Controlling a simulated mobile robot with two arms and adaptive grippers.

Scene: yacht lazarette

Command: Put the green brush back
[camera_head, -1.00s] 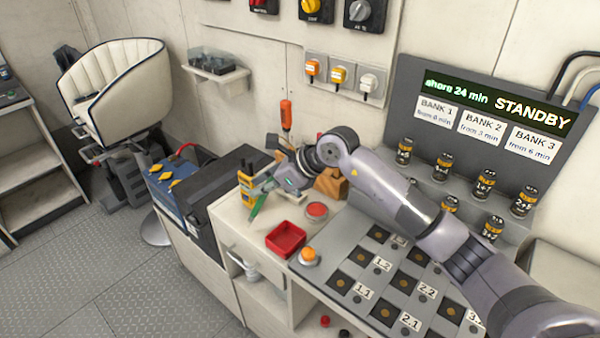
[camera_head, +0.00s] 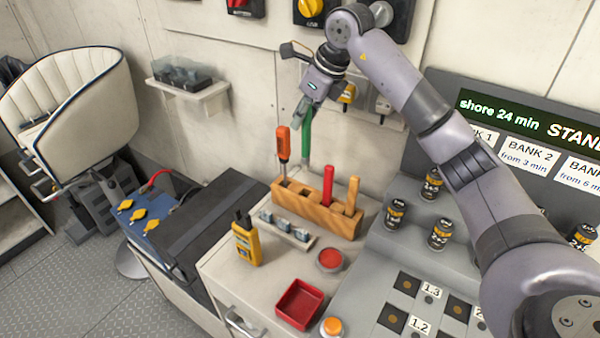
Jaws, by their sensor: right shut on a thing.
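The green brush (camera_head: 307,140) hangs nearly upright from my right gripper (camera_head: 303,114), which is shut on its upper part. The wooden tool block (camera_head: 316,212) stands on the counter below, near the wall. In the picture, the brush's lower end shows just above the block, between the orange screwdriver (camera_head: 283,143) and the red-handled tool (camera_head: 326,190). A wooden-handled tool (camera_head: 352,195) stands at the block's right end. Open slots show in the block's top near the screwdriver. I cannot tell how far the brush is from the wall. My left gripper is out of view.
A small rack (camera_head: 287,232), a yellow handheld device (camera_head: 246,246), a red tray (camera_head: 299,304) and a round red-topped tin (camera_head: 330,260) sit in front of the block. Battery-like cylinders (camera_head: 395,214) stand to the right. A wall shelf (camera_head: 190,92) is at left.

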